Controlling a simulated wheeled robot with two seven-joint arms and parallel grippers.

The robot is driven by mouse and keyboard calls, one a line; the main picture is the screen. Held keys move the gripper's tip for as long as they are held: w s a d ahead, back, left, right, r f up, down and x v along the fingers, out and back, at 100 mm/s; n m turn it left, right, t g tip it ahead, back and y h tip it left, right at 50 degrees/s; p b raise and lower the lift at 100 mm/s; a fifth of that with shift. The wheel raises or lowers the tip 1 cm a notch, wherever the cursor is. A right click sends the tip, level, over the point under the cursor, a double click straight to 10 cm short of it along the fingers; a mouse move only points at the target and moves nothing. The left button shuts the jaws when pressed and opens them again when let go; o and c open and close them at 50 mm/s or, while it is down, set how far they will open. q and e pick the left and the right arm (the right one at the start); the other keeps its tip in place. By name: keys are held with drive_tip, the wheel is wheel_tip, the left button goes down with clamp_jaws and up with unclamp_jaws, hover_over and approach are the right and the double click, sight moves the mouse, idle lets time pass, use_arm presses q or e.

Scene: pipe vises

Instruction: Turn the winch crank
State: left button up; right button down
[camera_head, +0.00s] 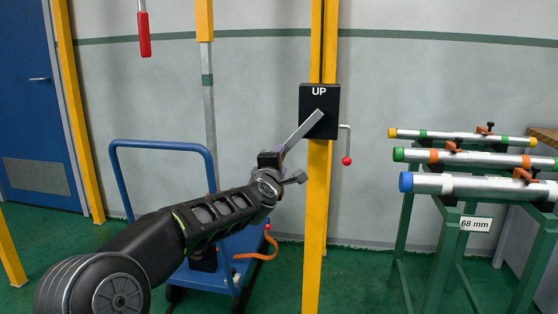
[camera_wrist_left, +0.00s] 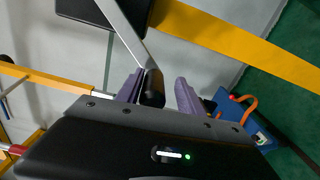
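The winch is a black box (camera_head: 319,98) marked UP on a yellow post. Its grey crank arm (camera_head: 303,130) slants down and left from the box toward my left gripper (camera_head: 281,153). The crank arm also shows in the left wrist view (camera_wrist_left: 124,28), ending in a black handle (camera_wrist_left: 152,90). That handle sits between the purple fingers of my left gripper (camera_wrist_left: 160,91), close to the left finger, with a visible gap to the right finger. The gripper looks open around the handle. My right gripper is in neither view.
A thin lever with a red ball (camera_head: 347,161) hangs right of the winch box. The yellow post (camera_head: 316,220) runs to the floor. A blue cart (camera_head: 215,262) with an orange hose stands behind my left arm. A green rack (camera_head: 445,240) holding pipes is at right.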

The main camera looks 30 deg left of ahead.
use_arm(q)
drive_tip(key=shift+o, duration=0.2)
drive_tip(key=shift+r, duration=0.2)
drive_tip(key=shift+s, duration=0.1)
drive_tip(key=shift+s+d, duration=0.15)
drive_tip(key=shift+s, duration=0.1)
drive_tip(key=v, duration=0.7)
drive_tip(key=shift+f, duration=0.1)
